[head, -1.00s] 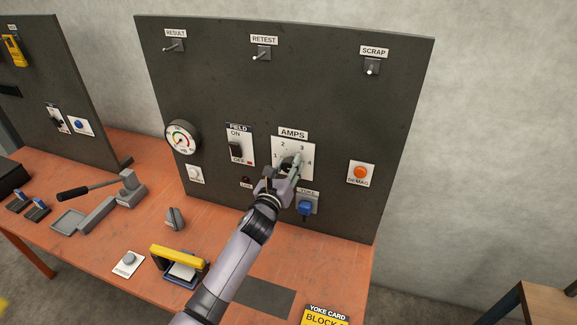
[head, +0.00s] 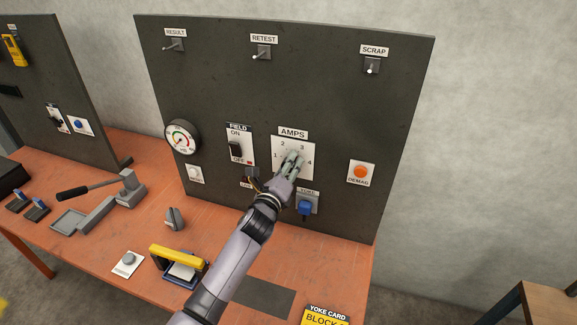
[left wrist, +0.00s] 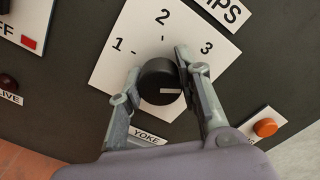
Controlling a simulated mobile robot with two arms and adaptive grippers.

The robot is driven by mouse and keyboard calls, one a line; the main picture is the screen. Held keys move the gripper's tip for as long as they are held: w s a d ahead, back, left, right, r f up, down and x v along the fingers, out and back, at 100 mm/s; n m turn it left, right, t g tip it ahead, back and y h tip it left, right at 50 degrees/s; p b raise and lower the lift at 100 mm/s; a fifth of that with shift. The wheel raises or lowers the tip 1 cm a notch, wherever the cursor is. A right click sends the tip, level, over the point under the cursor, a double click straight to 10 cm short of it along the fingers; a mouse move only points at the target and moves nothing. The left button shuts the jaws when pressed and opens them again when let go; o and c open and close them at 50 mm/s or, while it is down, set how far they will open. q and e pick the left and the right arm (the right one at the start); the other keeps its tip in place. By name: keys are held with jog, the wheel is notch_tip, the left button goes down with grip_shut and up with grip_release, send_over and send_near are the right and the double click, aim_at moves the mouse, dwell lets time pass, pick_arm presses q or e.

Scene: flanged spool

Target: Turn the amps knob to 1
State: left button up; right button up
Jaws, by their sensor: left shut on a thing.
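The amps dial plate (head: 283,148) is a white square on the dark panel, numbered 1 to 4, under the AMPS label (head: 293,133). In the left wrist view, the black round amps knob (left wrist: 153,84) has a white pointer line aimed right in the picture, below the 3, towards where a finger covers the plate. The 4 is hidden there but shows in the head view. My left gripper (head: 292,160) is shut on the knob, one finger on each side; the fingers (left wrist: 158,65) show closely in the wrist view. My right gripper is not in view.
The field switch (head: 236,149) is left of the dial, the orange demag button (head: 360,172) right, and the blue yoke plug (head: 305,207) just below. A gauge (head: 182,137) is farther left. The orange bench (head: 225,235) holds several tools.

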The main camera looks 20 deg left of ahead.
pick_arm(q)
jog(key=n, duration=0.3)
jog(key=shift+f+n, duration=0.1)
jog(key=shift+n, duration=0.3)
jog(key=n, duration=0.3)
jog(key=shift+n, duration=0.3)
jog(key=n, duration=0.3)
jog(key=shift+n, duration=0.4)
jog(key=n, duration=0.3)
jog(key=shift+n, duration=0.3)
jog(key=n, duration=0.3)
jog(key=shift+n+p, duration=0.3)
jog(key=n, duration=0.3)
jog(key=shift+n, duration=0.3)
jog(key=n+p, duration=0.1)
jog(key=n, duration=0.2)
jog(key=shift+f+n, duration=0.1)
jog(key=shift+n, duration=2.1)
